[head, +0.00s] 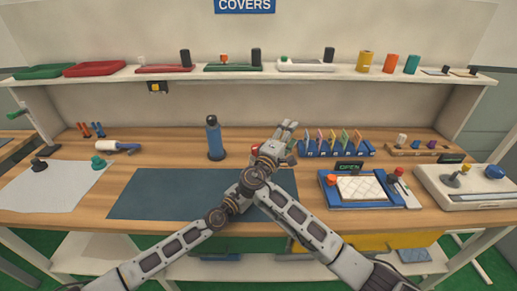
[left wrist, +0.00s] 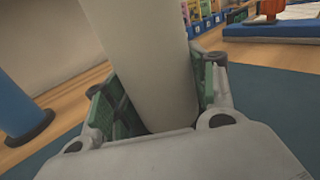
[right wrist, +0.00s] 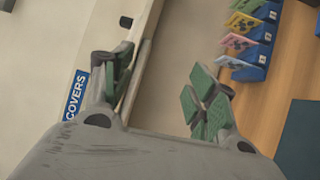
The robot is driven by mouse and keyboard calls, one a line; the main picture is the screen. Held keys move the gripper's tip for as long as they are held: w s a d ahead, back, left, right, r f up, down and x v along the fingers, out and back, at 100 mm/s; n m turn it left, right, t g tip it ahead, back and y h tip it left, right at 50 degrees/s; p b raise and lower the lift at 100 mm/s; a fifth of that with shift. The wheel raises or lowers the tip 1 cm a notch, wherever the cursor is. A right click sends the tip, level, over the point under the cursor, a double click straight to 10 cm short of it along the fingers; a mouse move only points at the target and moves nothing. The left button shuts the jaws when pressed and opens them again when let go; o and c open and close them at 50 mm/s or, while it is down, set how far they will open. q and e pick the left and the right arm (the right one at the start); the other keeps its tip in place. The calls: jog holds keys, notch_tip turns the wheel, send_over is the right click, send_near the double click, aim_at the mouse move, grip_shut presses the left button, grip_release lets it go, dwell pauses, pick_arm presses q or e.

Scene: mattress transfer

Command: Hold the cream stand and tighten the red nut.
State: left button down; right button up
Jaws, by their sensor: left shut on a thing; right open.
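In the left wrist view the cream stand (left wrist: 150,60) is a thick pale cylinder between the green pads of my left gripper (left wrist: 155,100), which is shut on it. In the head view my two wrists overlap over the back edge of the mat and hide most of the stand. A small red piece (head: 256,148) beside them looks like the red nut, mostly covered. My right gripper (right wrist: 165,95) is open, with nothing between its pads in the right wrist view. The nut does not show in either wrist view.
A blue bottle (head: 214,138) stands left of the grippers. A blue card rack (head: 337,150) is close on the right. A blue tray (head: 330,199) with a white pad sits front right. The dark mat (head: 160,190) is clear on its left. A loaded shelf (head: 300,75) runs above.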

notch_tip(320, 180, down, 6)
jog(key=s+d+f+m+y, duration=0.1)
jog(key=y, duration=0.9)
jog(key=s+a+r+m+g+y, duration=0.1)
jog(key=s+a+r+y, duration=0.1)
jog(key=s+y, duration=0.3)
jog(key=s+a+r+m+y, duration=0.1)
jog(key=s+a+m+y, duration=0.1)
jog(key=s+y, duration=0.4)
jog(key=shift+s+r+g, duration=0.35)
jog(key=shift+s+g, duration=0.05)
jog(key=shift+s, duration=0.1)
jog(key=shift+w+a, duration=0.15)
jog(key=shift+x, duration=5.85)
